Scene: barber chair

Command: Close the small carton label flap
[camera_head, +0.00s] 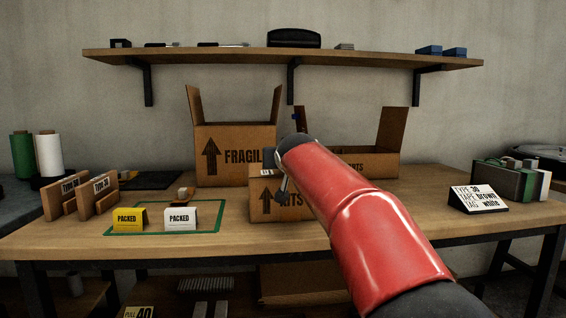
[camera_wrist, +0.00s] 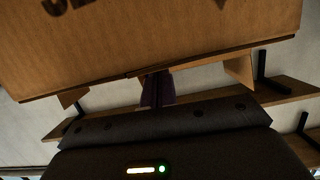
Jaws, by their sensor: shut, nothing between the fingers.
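The small carton (camera_head: 262,205) stands on the bench, with an up arrow and partly covered lettering ending in "ITS" on its front. A small white patch with dark marks (camera_head: 265,171) shows at its top edge; I cannot tell whether it belongs to a flap. My gripper (camera_head: 283,187) is in front of the carton's upper part, and my red arm hides the carton's right side. In the wrist view my fingers (camera_wrist: 157,90) are together and empty, against a brown carton face with cut-off print. Contact is unclear.
A tall open FRAGILE carton (camera_head: 235,148) and another open carton (camera_head: 373,161) stand behind. Yellow (camera_head: 129,218) and white (camera_head: 180,218) PACKED signs stand at the left front. A type/tape/tag sign (camera_head: 478,198) is at the right. A shelf (camera_head: 285,58) spans the wall.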

